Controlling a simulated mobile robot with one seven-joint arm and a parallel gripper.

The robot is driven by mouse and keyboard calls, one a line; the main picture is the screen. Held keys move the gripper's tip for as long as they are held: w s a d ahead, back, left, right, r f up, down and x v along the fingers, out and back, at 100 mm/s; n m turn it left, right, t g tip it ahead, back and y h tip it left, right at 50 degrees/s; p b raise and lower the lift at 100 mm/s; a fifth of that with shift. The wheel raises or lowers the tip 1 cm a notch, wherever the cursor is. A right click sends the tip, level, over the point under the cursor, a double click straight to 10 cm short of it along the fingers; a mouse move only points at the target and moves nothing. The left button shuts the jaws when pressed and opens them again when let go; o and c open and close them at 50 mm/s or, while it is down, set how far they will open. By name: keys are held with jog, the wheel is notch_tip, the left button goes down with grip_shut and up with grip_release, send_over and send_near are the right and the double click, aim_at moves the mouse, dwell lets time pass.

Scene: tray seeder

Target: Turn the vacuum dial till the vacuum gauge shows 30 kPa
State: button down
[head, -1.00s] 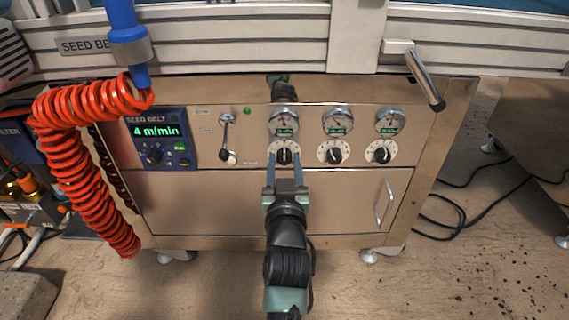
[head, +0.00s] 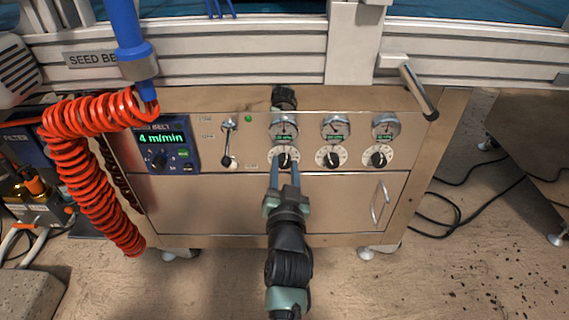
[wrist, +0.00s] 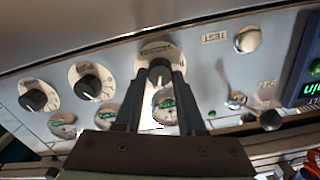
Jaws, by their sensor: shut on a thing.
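My gripper (head: 285,166) is shut on the black knob of the leftmost dial (head: 284,151) in the row of three. I take this for the vacuum dial; its label is too small to read surely. In the wrist view the two fingers (wrist: 158,76) sit either side of the knob (wrist: 158,67), over its white scale plate (wrist: 155,47). The round gauge (head: 284,124) stands just above this dial, with a needle and a green digital readout. It shows between the fingers in the wrist view (wrist: 164,104), partly hidden. Its number is not legible.
Two more dials (head: 331,158) (head: 379,158) with gauges (head: 335,126) (head: 386,125) stand to the right. A lever switch (head: 228,142) and the seed belt display (head: 162,142), reading 4 m/min, are at left. A red coiled hose (head: 90,180) hangs further left. A drawer (head: 220,205) lies below.

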jog(key=c, duration=0.5)
grip_release()
jog(key=shift+s, duration=0.1)
jog(key=s+p, duration=0.9)
jog(key=s, duration=0.3)
jog(key=shift+s, duration=0.4)
